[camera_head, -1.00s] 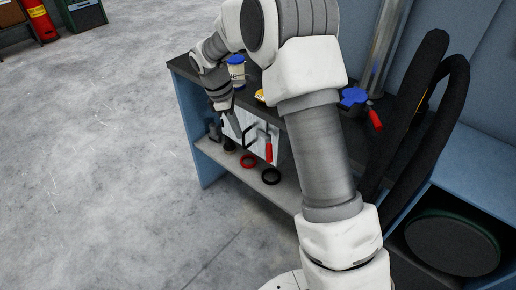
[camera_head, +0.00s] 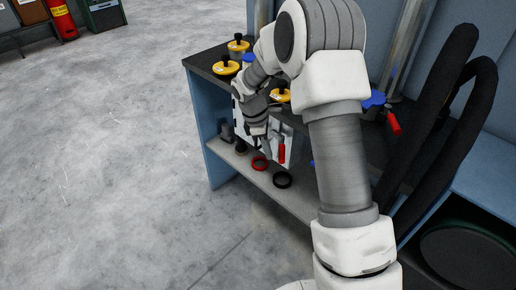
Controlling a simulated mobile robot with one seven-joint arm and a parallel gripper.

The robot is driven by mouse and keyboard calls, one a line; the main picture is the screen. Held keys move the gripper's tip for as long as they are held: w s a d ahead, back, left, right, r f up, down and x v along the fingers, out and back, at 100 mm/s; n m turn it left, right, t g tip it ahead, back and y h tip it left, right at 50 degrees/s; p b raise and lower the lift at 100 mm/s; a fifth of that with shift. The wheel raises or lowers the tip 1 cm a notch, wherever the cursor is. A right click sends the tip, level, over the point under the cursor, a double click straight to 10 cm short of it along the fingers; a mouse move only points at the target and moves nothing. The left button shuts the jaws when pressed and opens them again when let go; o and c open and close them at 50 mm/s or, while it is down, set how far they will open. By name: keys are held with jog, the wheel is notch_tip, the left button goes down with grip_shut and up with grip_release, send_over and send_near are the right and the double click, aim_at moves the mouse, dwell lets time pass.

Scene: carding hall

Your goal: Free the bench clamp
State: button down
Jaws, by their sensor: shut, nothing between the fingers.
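A clamp with a red handle (camera_head: 282,153) is on the pale upright plate (camera_head: 291,134) at the front of the bench (camera_head: 198,68). The handle hangs straight down. The clamp's dark metal part is mostly hidden behind my gripper. My gripper (camera_head: 267,146) is shut and empty, pointing down in front of the plate. Its fingertips are just left of the red handle; I cannot tell whether they touch the clamp.
Yellow-and-black knobbed pieces (camera_head: 238,45) stand on the bench top. A red ring (camera_head: 260,163) and a black ring (camera_head: 282,180) lie on the lower shelf. A blue fitting with a red lever (camera_head: 394,123) and black hoses (camera_head: 432,115) are at right.

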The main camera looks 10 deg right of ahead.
aim_at(284, 155)
jog(key=shift+s+d+r, duration=0.15)
jog(key=shift+d, duration=0.45)
jog(key=shift+s+d+n+p, duration=0.4)
jog(key=shift+n+p, duration=0.2)
jog(key=shift+n, duration=0.2)
jog(key=n+p, duration=0.1)
jog(key=d+n+p, duration=0.1)
jog(key=d+n+t+p, duration=0.1)
jog(key=shift+s+d+r+n, duration=0.15)
jog(key=shift+s+r+n, duration=0.15)
jog(key=shift+s, duration=0.1)
jog(key=shift+w+d+f+n+t+p, duration=0.1)
jog(key=shift+d+n+t+p, duration=0.15)
jog(key=shift+d+n+p, duration=0.45)
jog(key=shift+s+d+f+n+t+p, duration=0.15)
jog(key=shift+d+n+p, duration=0.25)
jog(key=shift+n+p, duration=0.6)
jog(key=shift+w+d+n+t+p, duration=0.15)
jog(key=shift+d+n+t+p, duration=0.3)
jog(key=shift+n, duration=0.65)
jog(key=shift+d+y, duration=0.15)
jog(key=shift+y, duration=0.15)
jog(key=shift+f, duration=0.1)
